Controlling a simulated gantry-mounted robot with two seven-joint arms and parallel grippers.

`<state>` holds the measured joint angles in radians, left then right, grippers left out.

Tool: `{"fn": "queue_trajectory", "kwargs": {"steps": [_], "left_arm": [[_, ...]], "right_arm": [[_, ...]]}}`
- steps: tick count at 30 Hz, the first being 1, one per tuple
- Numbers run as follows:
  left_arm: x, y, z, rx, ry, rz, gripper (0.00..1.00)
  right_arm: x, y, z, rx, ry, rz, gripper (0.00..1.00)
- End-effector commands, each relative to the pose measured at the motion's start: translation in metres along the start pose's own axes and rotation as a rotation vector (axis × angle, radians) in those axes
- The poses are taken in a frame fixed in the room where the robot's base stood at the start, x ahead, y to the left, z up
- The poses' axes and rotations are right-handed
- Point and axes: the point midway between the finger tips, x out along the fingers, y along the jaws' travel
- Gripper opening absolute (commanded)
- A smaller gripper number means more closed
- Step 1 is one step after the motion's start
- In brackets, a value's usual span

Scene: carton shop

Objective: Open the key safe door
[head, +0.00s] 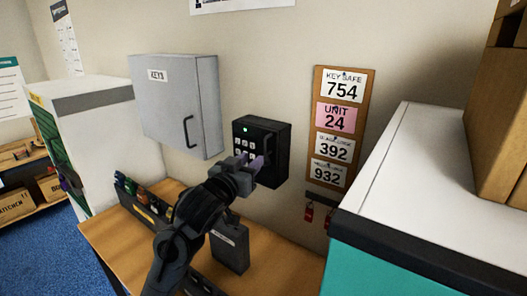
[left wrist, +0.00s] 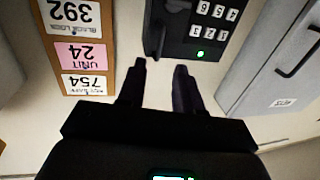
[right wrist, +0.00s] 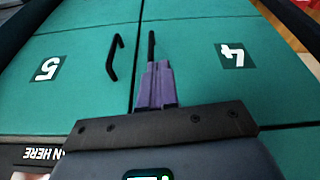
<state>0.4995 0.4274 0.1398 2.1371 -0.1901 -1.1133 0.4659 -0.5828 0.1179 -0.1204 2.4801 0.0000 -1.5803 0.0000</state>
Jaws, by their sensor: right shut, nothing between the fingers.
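The key safe (head: 278,137) is a small black wall box with a keypad, a lit green lamp and a dark handle at its right. Its door looks shut. My left gripper (head: 250,162) is in front of its lower part and hides some of the keypad and handle. In the left wrist view the key safe (left wrist: 203,48) appears upside down. There the left gripper (left wrist: 160,67) has its fingers apart and empty, just short of the handle (left wrist: 158,40). My right gripper (right wrist: 155,72) is shut and empty, in front of green locker doors.
A grey KEYS cabinet (head: 172,100) hangs left of the safe. A code board (head: 318,125) showing KEY SAFE 754 hangs right. Below are a wooden bench (head: 277,270) and a dark grey box (head: 230,250). A white-topped teal cabinet (head: 395,165) stands right.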

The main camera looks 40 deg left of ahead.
Motion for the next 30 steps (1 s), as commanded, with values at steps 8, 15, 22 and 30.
{"fn": "queue_trajectory", "kwargs": {"steps": [8,15,22,30], "left_arm": [[0.046,0.0,-0.001,0.001,-0.003,0.0,0.35],[0.073,0.0,-0.001,0.0,-0.002,0.0,0.35],[0.082,0.0,0.0,0.0,-0.001,0.0,0.35],[0.082,0.0,0.001,0.001,-0.001,0.0,0.28]], "right_arm": [[-0.009,0.002,-0.003,-0.006,0.001,0.005,0.0],[-0.014,0.002,-0.005,-0.006,0.002,0.005,0.0],[-0.015,0.002,-0.006,-0.003,0.003,0.003,0.0],[-0.015,0.0,-0.006,0.002,0.004,-0.001,0.0]]}}
